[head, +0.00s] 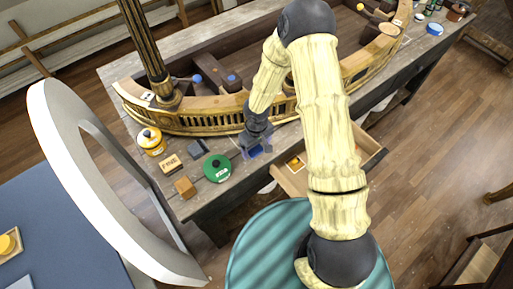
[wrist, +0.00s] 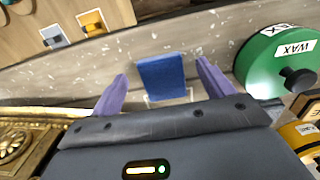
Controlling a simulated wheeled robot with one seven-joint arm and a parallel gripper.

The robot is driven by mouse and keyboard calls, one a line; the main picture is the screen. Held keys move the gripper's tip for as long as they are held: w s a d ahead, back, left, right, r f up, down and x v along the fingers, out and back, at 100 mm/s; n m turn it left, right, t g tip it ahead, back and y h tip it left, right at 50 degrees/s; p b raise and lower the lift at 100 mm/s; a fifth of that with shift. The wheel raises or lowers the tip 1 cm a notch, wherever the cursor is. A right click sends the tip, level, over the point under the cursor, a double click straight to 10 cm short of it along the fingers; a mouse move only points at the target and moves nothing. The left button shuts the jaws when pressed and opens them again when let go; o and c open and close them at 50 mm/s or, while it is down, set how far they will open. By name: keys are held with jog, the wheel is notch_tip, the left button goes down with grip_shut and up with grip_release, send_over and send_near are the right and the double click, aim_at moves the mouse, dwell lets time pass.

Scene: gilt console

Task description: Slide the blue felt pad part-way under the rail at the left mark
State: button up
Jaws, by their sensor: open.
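The blue felt pad (wrist: 161,77) lies on the worn grey tabletop between my gripper's two purple fingers in the wrist view. In the head view it is mostly covered by my gripper (head: 256,148). My gripper (wrist: 161,69) is open, with a small gap visible on each side of the pad. A thin white outline (wrist: 168,99) shows at the pad's near edge. The gilt rail (head: 208,122) curves along the table behind the gripper, and part of it shows at lower left in the wrist view (wrist: 28,140). I cannot tell which marking is the left mark.
A green wax tin (head: 217,168), a dark block (head: 198,148), a labelled wooden block (head: 171,163), a brown cube (head: 185,187) and a yellow jar (head: 151,141) stand left of the gripper. An open drawer (head: 292,181) juts from the front.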

jog(key=shift+f, duration=0.9)
jog(key=c, duration=1.1)
jog(key=shift+o, duration=0.2)
jog(key=shift+w+a+p, duration=0.4)
jog(key=shift+w+a, duration=0.15)
jog(key=shift+w, duration=0.05)
jog(key=shift+w+a+p, duration=0.15)
jog(key=shift+w+a, duration=0.25)
jog(key=shift+w, duration=0.35)
jog(key=shift+w+a+p, duration=0.15)
jog(key=shift+w+a, duration=0.2)
jog(key=shift+w, duration=0.4)
jog(key=shift+s+a, duration=0.1)
jog(key=o, duration=1)
jog(key=shift+o, duration=0.2)
